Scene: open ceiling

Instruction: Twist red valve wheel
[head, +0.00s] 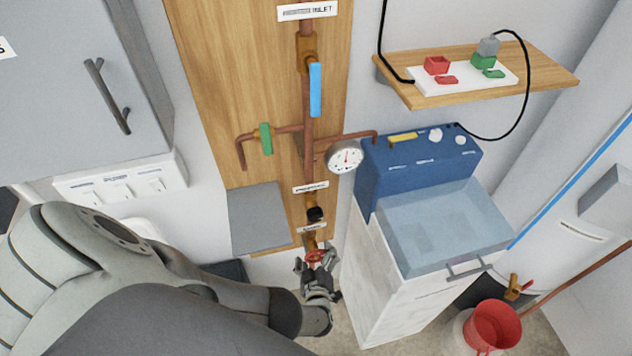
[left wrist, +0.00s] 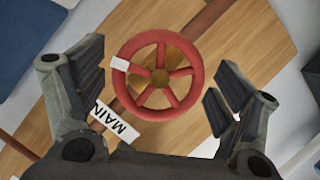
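The red valve wheel (head: 316,256) is low on the copper pipe of the wooden wall panel in the head view, partly covered by my left gripper. In the left wrist view the red wheel (left wrist: 157,74) shows whole, with several spokes, a brass hub and a white mark on its left rim. My left gripper (head: 316,268) is open in front of the wheel. In the left wrist view its fingers stand apart on the left and right of the wheel, with gaps to the rim, and hold nothing. My right gripper is not in view.
A pressure gauge (head: 345,156), a blue lever (head: 315,90) and a green handle (head: 266,139) sit on the pipes above. A blue machine with a clear lid (head: 440,228) stands close on the right. A red bucket (head: 493,326) is at lower right.

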